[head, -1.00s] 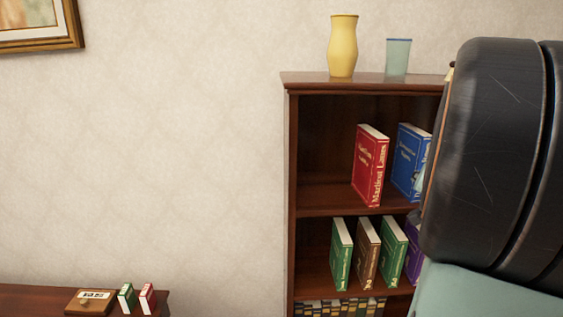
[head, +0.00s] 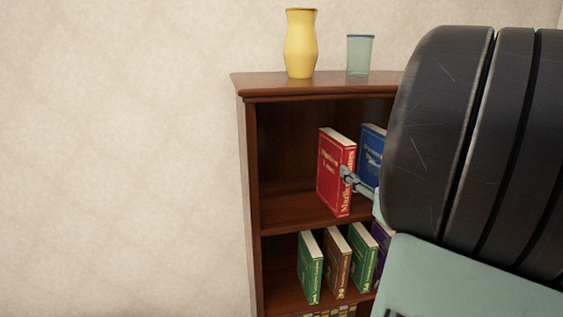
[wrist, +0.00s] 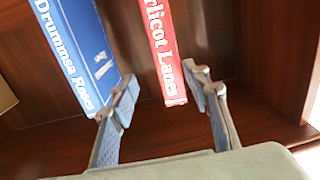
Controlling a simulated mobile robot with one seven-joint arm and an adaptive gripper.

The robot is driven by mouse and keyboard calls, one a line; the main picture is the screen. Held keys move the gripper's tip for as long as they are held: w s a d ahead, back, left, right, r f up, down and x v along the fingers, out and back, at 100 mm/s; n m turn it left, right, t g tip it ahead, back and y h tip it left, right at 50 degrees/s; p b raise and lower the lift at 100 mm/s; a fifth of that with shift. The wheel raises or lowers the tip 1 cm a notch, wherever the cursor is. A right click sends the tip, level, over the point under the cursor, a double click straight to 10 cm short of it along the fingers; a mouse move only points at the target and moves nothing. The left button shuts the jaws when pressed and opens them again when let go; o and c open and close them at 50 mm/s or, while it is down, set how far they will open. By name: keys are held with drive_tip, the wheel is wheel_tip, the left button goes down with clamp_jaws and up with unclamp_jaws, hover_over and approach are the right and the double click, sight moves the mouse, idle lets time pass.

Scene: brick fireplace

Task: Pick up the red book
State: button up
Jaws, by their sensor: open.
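The red book (head: 330,165) stands upright on the upper shelf of the bookcase, left of the blue book (head: 372,142). My gripper (head: 350,180) shows at the red book's spine edge in the head view, with my arm reaching in from the right. In the wrist view the open gripper (wrist: 160,80) has a finger on each side of the red book's spine (wrist: 163,50). The left finger lies between the red spine and the blue book (wrist: 80,50), close to the blue one. Whether either finger touches a book I cannot tell.
The wooden bookcase (head: 247,170) stands against the wall. Green, brown and purple books (head: 337,262) fill the shelf below. A yellow vase (head: 300,45) and a pale green cup (head: 359,55) stand on top. The upper shelf is free left of the red book.

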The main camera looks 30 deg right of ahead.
sight(348, 164)
drive_tip(key=shift+w+a+r, duration=0.4)
drive_tip(key=shift+w+a, duration=0.25)
drive_tip(key=shift+a, duration=0.1)
drive_tip(key=w, duration=0.3)
drive_tip(key=shift+w+d+p, duration=0.35)
drive_tip(key=shift+w+d, duration=0.05)
drive_tip(key=shift+w+d+f+p, duration=0.1)
drive_tip(key=shift+w+d+p, duration=0.15)
drive_tip(key=shift+w, duration=0.75)
drive_tip(key=shift+w+d+f+p, duration=0.1)
drive_tip(key=shift+w+p, duration=0.15)
drive_tip(key=shift+w, duration=0.7)
drive_tip(key=shift+w+d+p, duration=0.2)
drive_tip(key=shift+w+p, duration=0.05)
drive_tip(key=shift+w, duration=0.75)
clamp_jaws()
drive_tip(key=shift+r, duration=0.1)
